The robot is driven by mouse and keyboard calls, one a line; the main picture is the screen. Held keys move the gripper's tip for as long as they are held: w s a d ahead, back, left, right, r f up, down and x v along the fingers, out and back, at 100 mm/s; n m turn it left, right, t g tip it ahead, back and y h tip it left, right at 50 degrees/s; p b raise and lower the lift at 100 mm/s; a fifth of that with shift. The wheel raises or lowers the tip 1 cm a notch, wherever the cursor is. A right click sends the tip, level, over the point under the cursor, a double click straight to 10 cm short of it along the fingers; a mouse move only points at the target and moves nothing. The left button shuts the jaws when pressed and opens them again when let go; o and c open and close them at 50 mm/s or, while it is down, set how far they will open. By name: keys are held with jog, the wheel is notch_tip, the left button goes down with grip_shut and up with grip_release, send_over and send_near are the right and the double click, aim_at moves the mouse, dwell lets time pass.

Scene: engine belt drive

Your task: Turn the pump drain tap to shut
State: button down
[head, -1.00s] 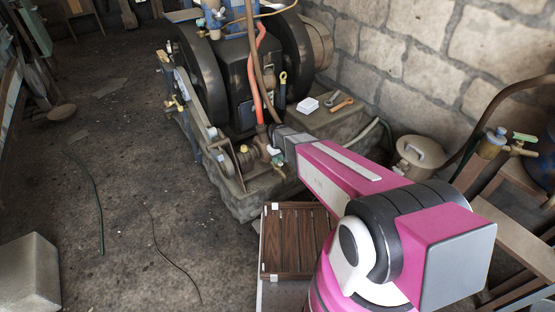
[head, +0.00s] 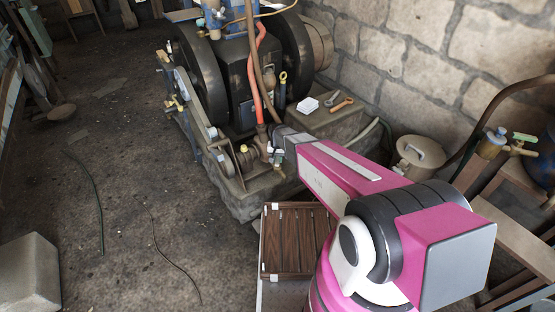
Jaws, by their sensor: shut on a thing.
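The pump (head: 262,146) sits at the front of the engine's stone base, with an orange-red hose (head: 256,75) rising from it. A small tap with a pale handle (head: 278,158) shows on the pump's right side, just beside my gripper. My gripper (head: 277,143) reaches in from the right at the end of my pink arm and is shut at the pump's tap. The fingertips are small and partly hidden by the pump parts and hose. The handle's exact angle is too small to tell.
The engine (head: 245,75) with its black flywheels stands behind the pump. An orange wrench (head: 342,104) and a white block (head: 308,105) lie on the stone base. A slatted wooden crate (head: 298,240) stands in front. A lidded can (head: 418,155) stands right.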

aim_at(278, 160)
jog(key=m, duration=0.5)
jog(key=shift+m, duration=2.5)
jog(key=c, duration=1)
grip_release()
jog(key=shift+o, duration=0.2)
notch_tip(278, 160, up, 11)
jog(key=shift+d, duration=0.1)
jog(key=s+d+r+n, duration=0.5)
jog(key=s+d+r, duration=0.1)
jog(key=s+d, duration=0.3)
jog(key=s+d+r+n, duration=0.5)
jog(key=s+d+n, duration=0.1)
jog(key=s+d, duration=0.4)
jog(key=shift+d+r, duration=0.15)
jog(key=shift+r, duration=0.25)
